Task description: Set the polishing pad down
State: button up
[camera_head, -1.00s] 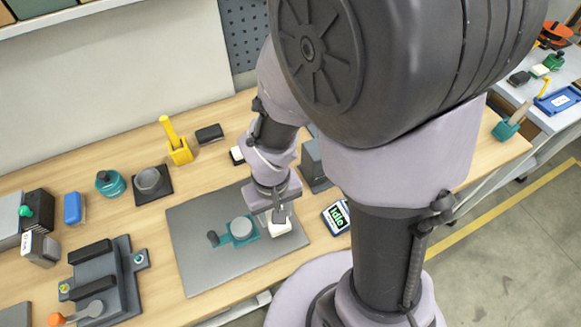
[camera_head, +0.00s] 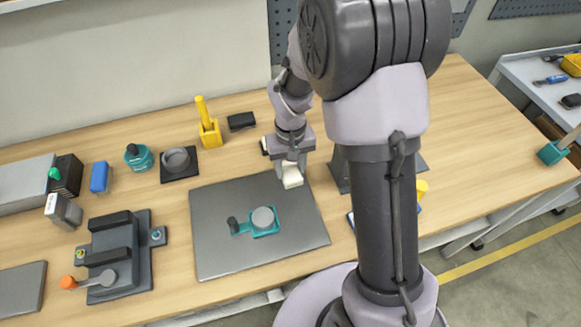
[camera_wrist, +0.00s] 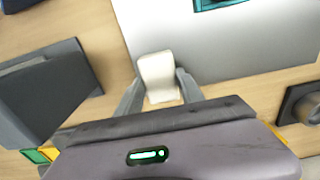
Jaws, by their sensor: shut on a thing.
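The polishing pad is a small cream-white block (camera_head: 291,176) in the head view. It also shows in the wrist view (camera_wrist: 158,75), between the two fingers. My gripper (camera_wrist: 160,98) is shut on it. In the head view my gripper (camera_head: 289,163) holds the pad over the upper right part of the grey mat (camera_head: 222,257), near its back edge. I cannot tell whether the pad touches the surface below. A teal holder with a round grey disc (camera_head: 263,219) lies on the mat, in front and left of the pad, apart from it.
A black block (camera_head: 241,121) and a yellow holder (camera_head: 210,137) stand behind the mat. A dark dish on a square base (camera_head: 178,163) and a teal jar (camera_head: 139,157) are left of them. A grey fixture (camera_head: 113,262) stands left of the mat.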

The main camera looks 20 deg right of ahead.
jog(key=shift+f, duration=0.2)
jog(key=o, duration=1.4)
jog(key=shift+r, duration=0.1)
